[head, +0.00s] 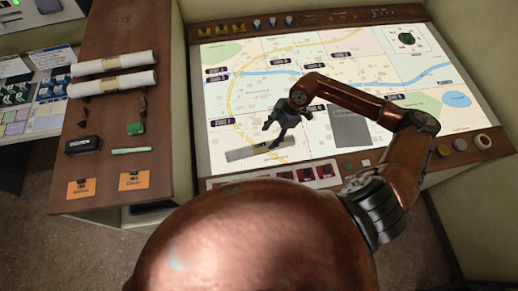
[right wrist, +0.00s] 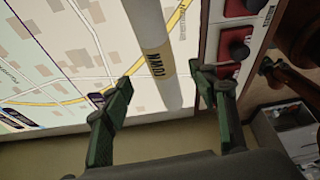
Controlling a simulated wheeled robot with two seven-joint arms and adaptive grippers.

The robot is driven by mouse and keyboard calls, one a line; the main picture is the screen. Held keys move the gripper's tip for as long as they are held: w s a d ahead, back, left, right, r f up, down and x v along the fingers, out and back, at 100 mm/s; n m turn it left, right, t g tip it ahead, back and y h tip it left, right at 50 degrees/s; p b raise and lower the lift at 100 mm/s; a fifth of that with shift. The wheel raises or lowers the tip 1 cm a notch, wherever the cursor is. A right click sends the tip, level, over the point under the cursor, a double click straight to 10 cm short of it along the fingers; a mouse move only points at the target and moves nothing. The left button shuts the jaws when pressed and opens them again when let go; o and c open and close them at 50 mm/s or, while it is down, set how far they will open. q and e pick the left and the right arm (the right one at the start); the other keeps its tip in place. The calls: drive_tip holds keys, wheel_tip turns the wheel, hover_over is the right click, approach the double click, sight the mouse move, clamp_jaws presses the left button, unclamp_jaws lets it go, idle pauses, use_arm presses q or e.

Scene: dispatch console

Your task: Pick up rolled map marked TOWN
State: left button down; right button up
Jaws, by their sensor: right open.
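The rolled map marked TOWN (head: 238,153) lies on the lit map table, near its front edge, and looks grey there. In the right wrist view it is a pale roll (right wrist: 149,20) with a yellow band reading TOWN. My right gripper (head: 270,137) is just above the roll, at its right part. In the right wrist view its fingers (right wrist: 160,76) are apart, one on each side of the roll, with nothing held. Contact with the roll cannot be told. My left gripper is not in view.
Two other rolled maps (head: 117,82) lie on the brown shelf at the left. Red switches (head: 285,175) line the table's front edge close to the roll. A black box (head: 83,144) and orange tags (head: 134,179) sit on the shelf.

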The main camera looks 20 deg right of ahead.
sight(263, 146)
drive_tip(key=shift+f+b, duration=0.4)
drive_tip(key=shift+f, duration=0.4)
drive_tip(key=shift+s+f, duration=0.1)
drive_tip(key=shift+f, duration=0.05)
drive_tip(key=shift+a+f, duration=0.1)
drive_tip(key=shift+f, duration=0.15)
drive_tip(key=shift+a+f, duration=0.15)
drive_tip(key=shift+f, duration=0.2)
drive_tip(key=x, duration=0.5)
drive_tip(key=shift+w+a+p, duration=0.25)
drive_tip(key=shift+p, duration=0.05)
drive_tip(key=shift+a+f, duration=0.2)
drive_tip(key=shift+f, duration=0.4)
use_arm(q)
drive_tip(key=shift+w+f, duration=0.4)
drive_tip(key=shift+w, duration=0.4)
use_arm(e)
drive_tip(key=shift+c, duration=0.5)
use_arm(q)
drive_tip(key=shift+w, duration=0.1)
use_arm(e)
drive_tip(key=c, duration=1.2)
